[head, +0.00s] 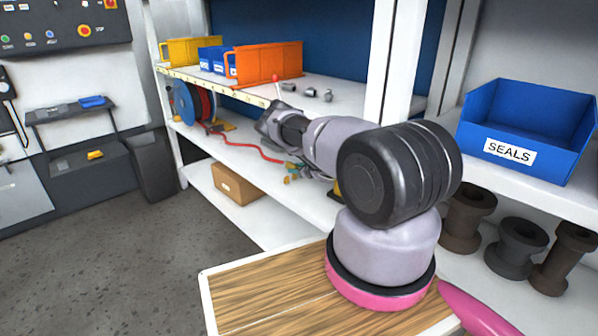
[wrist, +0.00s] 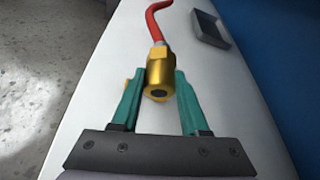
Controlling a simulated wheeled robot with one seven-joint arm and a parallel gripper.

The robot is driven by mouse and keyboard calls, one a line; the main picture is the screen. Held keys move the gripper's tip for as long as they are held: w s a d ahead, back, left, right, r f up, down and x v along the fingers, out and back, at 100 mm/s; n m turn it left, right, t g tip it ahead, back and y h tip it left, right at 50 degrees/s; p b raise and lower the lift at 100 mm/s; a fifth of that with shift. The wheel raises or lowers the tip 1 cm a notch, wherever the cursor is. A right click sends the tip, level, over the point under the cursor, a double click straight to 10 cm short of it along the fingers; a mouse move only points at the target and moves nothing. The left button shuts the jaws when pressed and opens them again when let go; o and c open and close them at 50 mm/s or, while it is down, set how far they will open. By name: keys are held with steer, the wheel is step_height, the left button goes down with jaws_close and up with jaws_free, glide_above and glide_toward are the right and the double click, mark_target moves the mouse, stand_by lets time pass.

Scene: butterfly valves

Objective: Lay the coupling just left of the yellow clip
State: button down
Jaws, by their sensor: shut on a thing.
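The brass coupling (wrist: 159,76) sits on the end of a red hose (wrist: 157,22), between the two teal fingers of my gripper (wrist: 157,80). My gripper is shut on it, with the coupling's open end facing the wrist camera. In the head view my gripper (head: 294,172) is small and far off, over the middle shelf, with the red hose (head: 247,147) trailing from it. A yellow and dark piece (head: 337,190) shows beside my arm, mostly hidden by it; I cannot tell whether it is the yellow clip.
The hose leads back to a blue and red reel (head: 190,103) on the white middle shelf. A dark tray (wrist: 210,28) lies at the upper right in the wrist view. A cardboard box (head: 236,184) is on the shelf below. Bins line the upper shelf (head: 345,96).

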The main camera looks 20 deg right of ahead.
glide_above(282, 176)
steer(key=shift+s+a, duration=0.1)
steer(key=shift+a, duration=0.05)
stand_by(0.8)
steer(key=shift+f, duration=0.1)
steer(key=shift+f, duration=2.7)
steer(key=shift+c, duration=1.7)
jaws_free()
